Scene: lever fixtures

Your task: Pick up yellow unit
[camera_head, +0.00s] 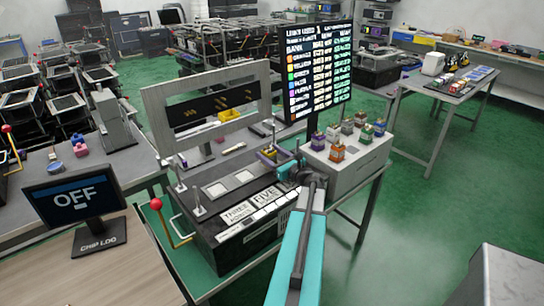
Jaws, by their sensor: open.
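Several small coloured units stand on top of a white box (345,178) right of centre. My gripper (287,171) is at the end of the teal arm, left of the white box and apart from the units. It is open, and its fingers are small and partly hidden.
A black display (318,70) rises behind the units. A red-knobbed lever (156,204) stands at the left.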

